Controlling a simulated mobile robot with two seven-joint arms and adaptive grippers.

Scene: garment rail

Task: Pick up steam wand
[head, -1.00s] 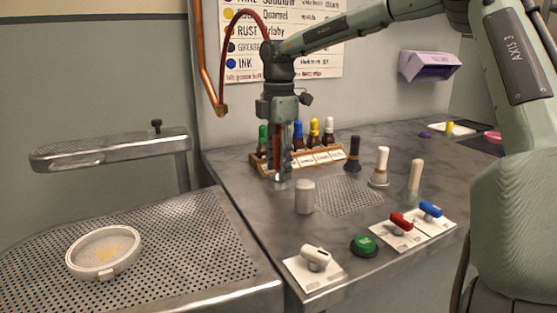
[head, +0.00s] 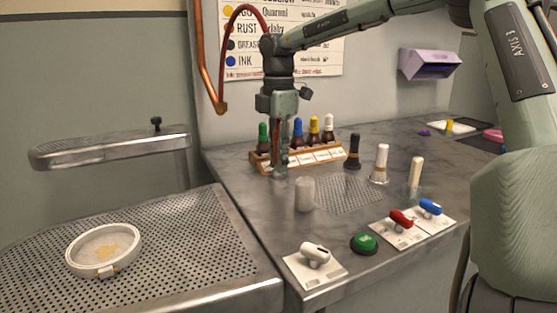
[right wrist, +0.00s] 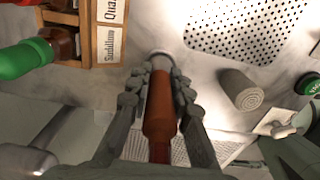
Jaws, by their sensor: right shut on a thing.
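The steam wand has a red-brown grip (right wrist: 160,105) and a grey metal tip (right wrist: 160,62), both clear in the right wrist view. In the head view the wand is mostly hidden by my fingers; its red hose (head: 229,22) arcs from above the gripper to the copper pipe at left. My right gripper (head: 279,160) is shut on the grip, which lies between its two fingers (right wrist: 160,82). It points down in front of the bottle rack, with the tip low over the counter. My left gripper is not in view.
A wooden rack (head: 300,160) of capped bottles stands close behind the gripper. A pale cylinder (head: 305,194) stands just right and in front. Brushes, including a white one (head: 380,163), and switches sit farther right. A perforated table (head: 190,250) lies at left.

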